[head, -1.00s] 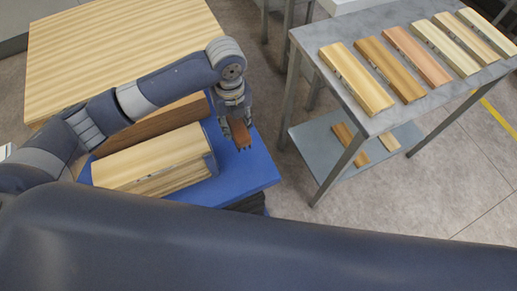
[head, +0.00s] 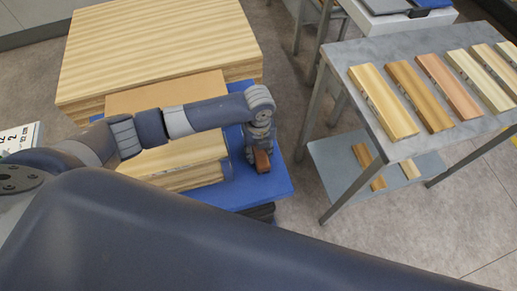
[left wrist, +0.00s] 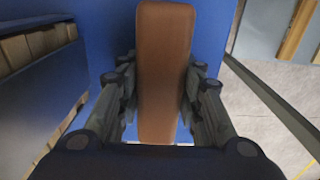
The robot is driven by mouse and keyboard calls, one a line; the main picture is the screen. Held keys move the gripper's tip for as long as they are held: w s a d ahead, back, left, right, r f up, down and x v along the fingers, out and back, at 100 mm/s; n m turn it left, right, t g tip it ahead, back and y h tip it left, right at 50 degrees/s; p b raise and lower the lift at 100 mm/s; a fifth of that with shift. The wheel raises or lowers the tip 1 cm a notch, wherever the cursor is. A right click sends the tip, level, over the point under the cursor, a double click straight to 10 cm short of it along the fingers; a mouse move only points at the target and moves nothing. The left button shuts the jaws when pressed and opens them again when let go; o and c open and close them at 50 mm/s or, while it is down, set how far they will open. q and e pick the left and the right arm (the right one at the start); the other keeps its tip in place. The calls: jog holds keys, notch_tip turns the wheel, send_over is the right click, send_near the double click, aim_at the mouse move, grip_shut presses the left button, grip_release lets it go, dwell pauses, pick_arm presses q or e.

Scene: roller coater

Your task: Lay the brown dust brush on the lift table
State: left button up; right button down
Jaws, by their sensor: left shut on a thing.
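The brown dust brush (head: 262,162) is in my left gripper (head: 260,150), which is shut on it. In the left wrist view the brush's brown back (left wrist: 163,75) stands lengthwise between the fingers of my left gripper (left wrist: 160,105). The lift table (head: 278,186) is the blue platform with wooden stacks on it. The brush is over its bare right strip, beside the stacks. I cannot tell whether the brush touches the blue top. Its bristles are hidden. My right gripper is not in view.
Pale wooden boards (head: 185,165) stand on the platform left of the gripper. A large wood stack (head: 160,45) is behind. A grey table (head: 440,135) with several wood samples stands to the right, with floor between. My dark arm link fills the foreground.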

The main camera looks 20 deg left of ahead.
pick_arm(q)
jog(key=shift+f, duration=0.15)
jog(key=o, duration=1)
jog(key=shift+o, duration=0.2)
jog(key=shift+r, duration=0.4)
notch_tip(320, 180, up, 12)
jog(key=b, duration=0.1)
jog(key=shift+f, duration=0.2)
